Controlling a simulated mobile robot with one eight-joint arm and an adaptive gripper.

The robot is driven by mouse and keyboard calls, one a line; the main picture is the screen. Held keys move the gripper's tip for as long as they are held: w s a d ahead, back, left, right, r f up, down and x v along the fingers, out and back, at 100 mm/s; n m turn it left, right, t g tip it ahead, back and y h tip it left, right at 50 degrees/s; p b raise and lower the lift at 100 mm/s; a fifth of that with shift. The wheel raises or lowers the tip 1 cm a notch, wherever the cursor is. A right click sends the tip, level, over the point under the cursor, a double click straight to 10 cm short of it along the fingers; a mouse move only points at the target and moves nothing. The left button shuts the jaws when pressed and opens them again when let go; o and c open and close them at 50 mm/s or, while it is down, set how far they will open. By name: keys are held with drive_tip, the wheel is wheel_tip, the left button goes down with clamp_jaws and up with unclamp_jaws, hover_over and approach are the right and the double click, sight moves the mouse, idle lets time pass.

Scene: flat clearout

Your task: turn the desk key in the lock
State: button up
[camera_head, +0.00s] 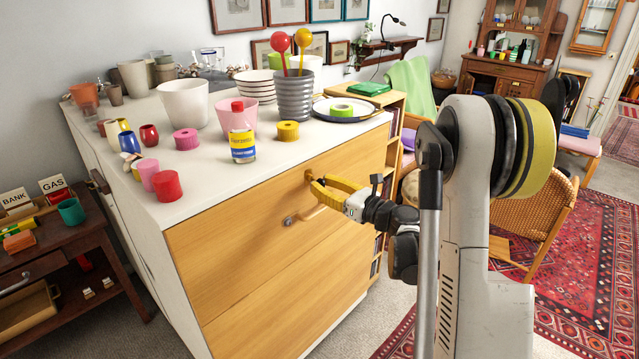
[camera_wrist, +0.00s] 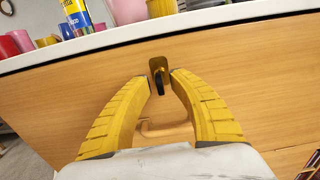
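The desk key (camera_wrist: 160,84) shows as a dark, narrow piece in the brass lock plate (camera_wrist: 157,65), near the top edge of the wooden drawer front. My gripper (camera_wrist: 161,76) has two yellow ribbed fingers, one on each side of the key. The fingertips stand apart with a gap around the key, and I see no grip on it. In the head view my gripper (camera_head: 318,184) reaches the drawer front (camera_head: 265,250) from the right, at the lock plate (camera_head: 308,175). The key itself is hidden by the fingers there.
The white top (camera_head: 290,155) holds cups, a glue bottle (camera_head: 242,135), tape rolls and a grey vase (camera_head: 294,100). A shelf (camera_head: 394,135) adjoins at right. A chair (camera_head: 540,215) stands behind my arm.

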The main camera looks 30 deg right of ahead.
clamp_jaws()
drive_tip(key=m+b, duration=0.1)
drive_tip(key=m, duration=0.1)
drive_tip(key=shift+m, duration=0.7)
drive_tip(key=shift+m+b, duration=0.4)
drive_tip(key=shift+m, duration=1.4)
